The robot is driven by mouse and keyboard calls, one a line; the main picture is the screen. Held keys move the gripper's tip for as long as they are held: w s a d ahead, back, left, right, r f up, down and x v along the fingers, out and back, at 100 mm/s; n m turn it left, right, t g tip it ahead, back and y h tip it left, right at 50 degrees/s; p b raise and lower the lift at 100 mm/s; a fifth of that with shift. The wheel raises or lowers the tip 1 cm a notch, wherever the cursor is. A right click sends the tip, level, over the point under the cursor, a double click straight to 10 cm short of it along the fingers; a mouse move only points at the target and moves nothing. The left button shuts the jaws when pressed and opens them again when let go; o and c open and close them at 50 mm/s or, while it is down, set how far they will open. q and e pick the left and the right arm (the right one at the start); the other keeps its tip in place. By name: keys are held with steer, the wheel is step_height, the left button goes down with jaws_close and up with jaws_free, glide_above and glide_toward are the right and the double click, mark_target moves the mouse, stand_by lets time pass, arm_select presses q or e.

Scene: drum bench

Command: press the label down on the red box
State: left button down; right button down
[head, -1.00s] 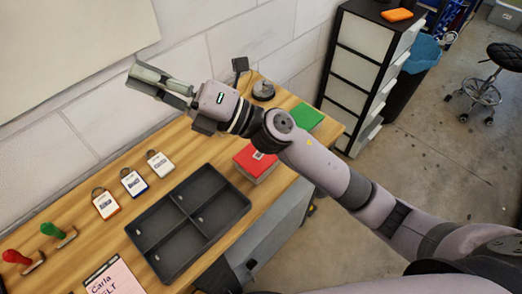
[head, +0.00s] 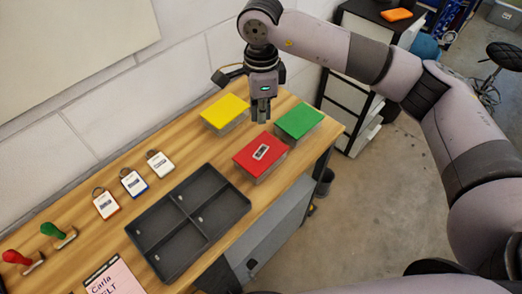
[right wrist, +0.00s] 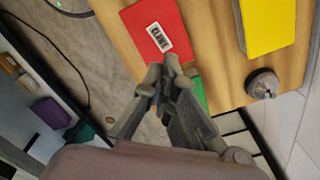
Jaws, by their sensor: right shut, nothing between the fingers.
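The red box (head: 246,161) sits on the wooden bench, near its front edge. A small white label with dark print (head: 261,152) lies on its top. The red box (right wrist: 136,18) and label (right wrist: 159,37) also show in the right wrist view; I cannot tell whether the label is stuck flat. My right gripper (head: 260,112) is shut and empty, pointing down. In the head view it appears just behind the red box, between the yellow and green boxes. In the right wrist view its fingertips (right wrist: 163,72) appear beside the label, apparently above the box. My left gripper is out of view.
A yellow box (head: 225,111) and a green box (head: 299,120) stand near the red box. A dark divided tray (head: 212,170) lies to its left. Several tags, two stamps and a pink card are farther left. A wall runs behind the bench.

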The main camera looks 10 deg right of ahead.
steer(key=b, duration=0.3)
glide_above(261, 151)
steer(key=shift+f, duration=3.75)
steer(key=shift+f+b, duration=2.3)
steer(key=shift+f, duration=0.15)
steer(key=shift+r, duration=0.3)
steer(key=shift+r, duration=0.35)
steer(key=shift+r+p, duration=1.15)
steer(key=shift+r, duration=1.4)
steer(key=shift+f, duration=0.1)
